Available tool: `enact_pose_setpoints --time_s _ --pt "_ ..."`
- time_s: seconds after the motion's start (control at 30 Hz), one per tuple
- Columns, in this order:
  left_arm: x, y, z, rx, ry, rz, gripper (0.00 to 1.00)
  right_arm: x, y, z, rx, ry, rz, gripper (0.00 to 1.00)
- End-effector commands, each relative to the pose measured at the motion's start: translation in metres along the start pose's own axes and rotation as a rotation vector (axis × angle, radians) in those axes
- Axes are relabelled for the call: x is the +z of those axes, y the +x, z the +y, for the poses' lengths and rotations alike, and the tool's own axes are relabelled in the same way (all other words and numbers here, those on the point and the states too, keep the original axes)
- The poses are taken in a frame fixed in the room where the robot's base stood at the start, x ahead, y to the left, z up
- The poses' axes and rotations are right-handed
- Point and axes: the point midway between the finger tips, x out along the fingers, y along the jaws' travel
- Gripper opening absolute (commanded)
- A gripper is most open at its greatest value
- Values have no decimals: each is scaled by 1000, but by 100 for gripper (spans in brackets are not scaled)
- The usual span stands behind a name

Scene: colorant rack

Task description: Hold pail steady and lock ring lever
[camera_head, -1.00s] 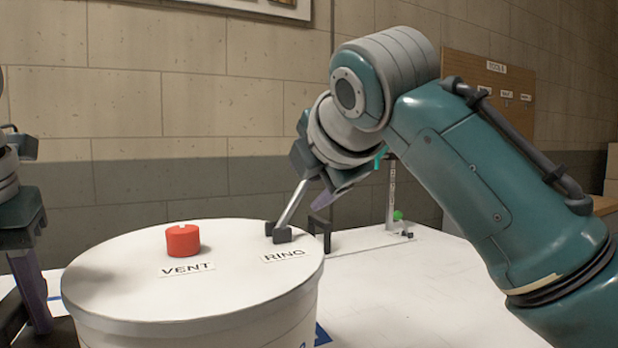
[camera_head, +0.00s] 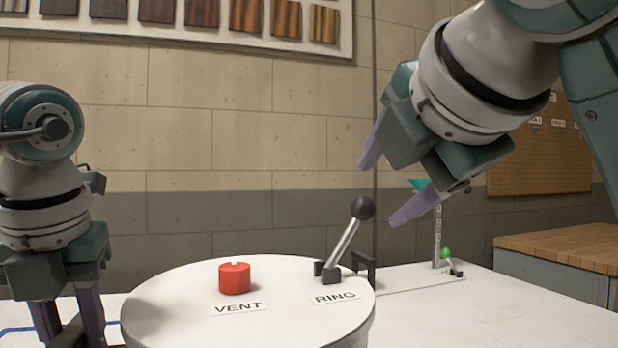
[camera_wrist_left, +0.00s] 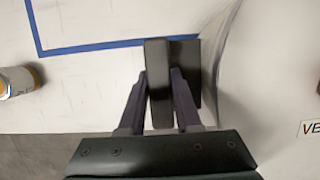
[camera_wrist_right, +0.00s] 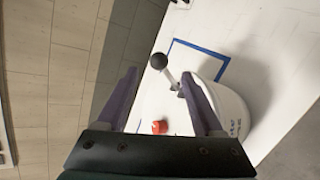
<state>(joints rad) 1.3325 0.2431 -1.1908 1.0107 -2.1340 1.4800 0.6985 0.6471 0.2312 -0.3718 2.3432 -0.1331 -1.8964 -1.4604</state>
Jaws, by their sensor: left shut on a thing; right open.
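The white pail (camera_head: 180,318) stands on the table with a red VENT cap (camera_head: 234,279) and a RING lever (camera_head: 344,248) on its lid. The lever has a black ball knob and leans up to the right; a dark bracket stands beside its base. My left gripper (camera_wrist_left: 158,90) is shut on the pail's black handle (camera_wrist_left: 157,60) at the pail's side. My right gripper (camera_head: 385,190) is open and empty, above and right of the lever knob. In the right wrist view the knob (camera_wrist_right: 159,61) lies beyond the open fingers.
A blue tape outline (camera_wrist_left: 90,48) marks the white table. A can (camera_wrist_left: 17,82) lies within the left wrist view's left edge. A small stand with a green ball (camera_head: 446,253) is behind right.

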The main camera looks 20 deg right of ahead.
Motion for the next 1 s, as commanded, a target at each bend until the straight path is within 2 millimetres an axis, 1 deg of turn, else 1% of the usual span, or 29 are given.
enact_pose_setpoints --time_s 0.1,0.33,0.37,0.63,0.67,0.87,1.0 --pt "-1 0 1 2 -1 4 0 0 -6 0 0 0 -1 69" --pt "-1 0 1 1 -1 4 0 0 -6 0 0 0 -1 69" --pt "-1 0 1 1 -1 4 36 0 -6 0 0 0 -1 69" --pt "0 0 0 0 0 2 66 0 -6 0 0 0 -1 69" --pt "0 0 0 0 0 2 67 0 -6 0 0 0 -1 69" --pt "0 0 0 0 0 1 67 0 -6 0 0 0 -1 69" --pt "0 -8 0 -2 1 -1 67 0 -6 0 0 0 -1 69"
